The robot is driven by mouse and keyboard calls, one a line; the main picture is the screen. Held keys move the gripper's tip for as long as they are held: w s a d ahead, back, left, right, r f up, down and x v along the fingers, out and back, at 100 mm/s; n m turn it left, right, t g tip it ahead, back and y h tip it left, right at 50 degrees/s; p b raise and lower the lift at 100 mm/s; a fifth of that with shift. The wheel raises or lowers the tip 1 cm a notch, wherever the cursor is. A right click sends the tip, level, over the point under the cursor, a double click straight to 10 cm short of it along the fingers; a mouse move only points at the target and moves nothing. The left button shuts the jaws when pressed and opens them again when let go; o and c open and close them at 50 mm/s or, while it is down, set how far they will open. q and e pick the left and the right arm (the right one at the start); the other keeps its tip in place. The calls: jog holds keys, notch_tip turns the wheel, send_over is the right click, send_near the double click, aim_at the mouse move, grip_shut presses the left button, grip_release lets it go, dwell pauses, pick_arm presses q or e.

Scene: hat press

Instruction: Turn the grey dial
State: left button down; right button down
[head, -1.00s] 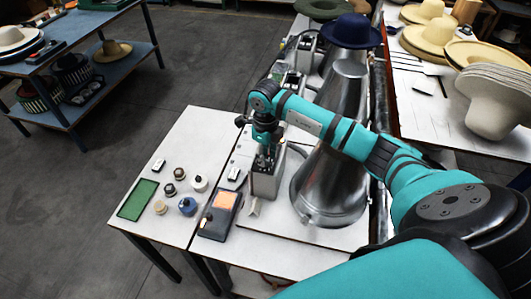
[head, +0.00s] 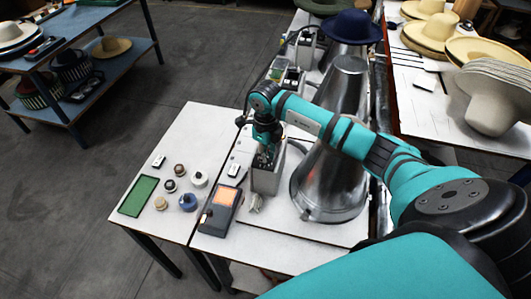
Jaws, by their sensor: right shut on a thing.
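My right gripper (head: 266,158) points down at the top of an upright grey metal box (head: 268,180) beside the large shiny metal cone. Its fingers are shut at the top of this box. The grey dial cannot be made out apart from the fingers; the gripper hides most of the box top. My left gripper is not in view.
The metal cone (head: 331,170) stands close to the right of the box. A dark device with an orange screen (head: 220,207) lies to its left. A green tray (head: 139,196) and several small knobs lie on the white table (head: 195,127). A blue hat (head: 353,28) stands behind.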

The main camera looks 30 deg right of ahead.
jog(key=shift+f+n+b, duration=0.15)
jog(key=shift+n+b, duration=0.25)
jog(key=shift+b, duration=0.3)
jog(key=n+b, duration=0.3)
jog(key=b, duration=0.1)
jog(key=n+b, duration=0.4)
jog(key=b, duration=0.1)
jog(key=shift+w+d, duration=0.1)
jog(key=shift+w, duration=0.1)
pick_arm(q)
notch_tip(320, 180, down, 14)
jog(key=b, duration=0.3)
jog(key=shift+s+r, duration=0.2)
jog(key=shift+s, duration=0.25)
pick_arm(e)
jog(key=shift+n, duration=1.9)
jog(key=shift+r, duration=0.2)
jog(key=c, duration=1.4)
grip_release()
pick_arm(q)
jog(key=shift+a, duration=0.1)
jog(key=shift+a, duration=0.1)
pick_arm(e)
notch_tip(320, 180, up, 12)
